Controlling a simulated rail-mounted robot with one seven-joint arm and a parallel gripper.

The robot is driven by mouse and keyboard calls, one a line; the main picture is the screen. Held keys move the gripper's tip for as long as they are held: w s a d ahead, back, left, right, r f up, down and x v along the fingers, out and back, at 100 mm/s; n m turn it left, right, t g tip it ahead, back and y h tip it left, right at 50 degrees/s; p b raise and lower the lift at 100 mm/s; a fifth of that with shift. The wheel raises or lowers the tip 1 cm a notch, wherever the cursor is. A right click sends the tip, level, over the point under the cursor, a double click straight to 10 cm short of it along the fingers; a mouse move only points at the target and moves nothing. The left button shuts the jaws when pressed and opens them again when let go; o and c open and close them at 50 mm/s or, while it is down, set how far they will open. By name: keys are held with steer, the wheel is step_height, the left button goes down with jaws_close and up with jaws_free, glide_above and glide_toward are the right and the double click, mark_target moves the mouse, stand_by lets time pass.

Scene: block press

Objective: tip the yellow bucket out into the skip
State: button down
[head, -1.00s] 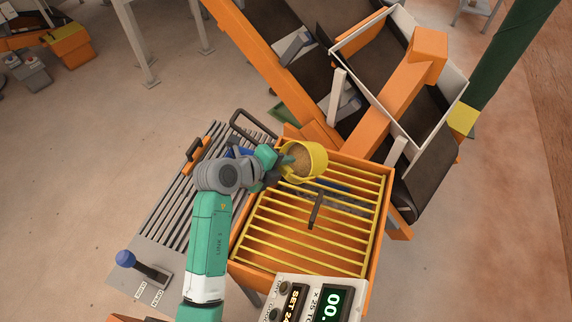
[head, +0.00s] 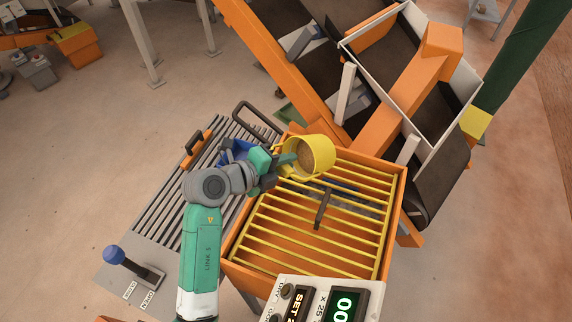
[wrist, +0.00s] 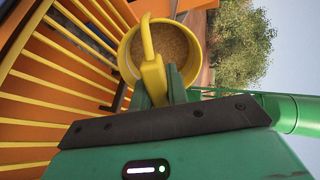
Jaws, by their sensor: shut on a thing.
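The yellow bucket (head: 322,161) holds brown grainy material, and its mouth faces mostly up in the head view. My gripper (head: 284,166) is shut on the bucket's handle, to the left of the bucket. The wrist view shows the yellow handle (wrist: 153,76) between my green fingers, with the material inside the bucket (wrist: 128,62) beyond it. An orange box with yellow bars across its top (head: 262,236), which looks like the skip, lies beneath. The bucket is over its far left part. The gap between bucket and bars is hard to judge.
A dark handle (head: 323,208) stands over the bars. A slatted table (head: 178,193) with a blue object (head: 236,152) is on the left. An orange and grey conveyor frame (head: 385,105) rises behind. A digital display (head: 341,303) stands at the front.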

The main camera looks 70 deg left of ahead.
steer(key=shift+s+d+f+t+y+b, duration=0.1)
steer(key=shift+s+f+t+y+b, duration=0.35)
steer(key=shift+b, duration=1.9)
steer(key=shift+s+d+f+t+y+b, duration=0.15)
steer(key=shift+f+t+b, duration=0.55)
steer(key=shift+b, duration=1.6)
steer(key=s+f+t+b, duration=0.1)
steer(key=b, duration=0.5)
steer(key=f+t+b, duration=0.1)
steer(key=t+b, duration=0.1)
steer(key=b, duration=0.5)
steer(key=shift+s+d+y, duration=0.15)
steer(key=shift+s+y, duration=0.2)
steer(key=shift+y, duration=0.05)
steer(key=shift+s+r+t+b, duration=0.1)
steer(key=shift+t+b, duration=0.15)
steer(key=shift+b, duration=0.4)
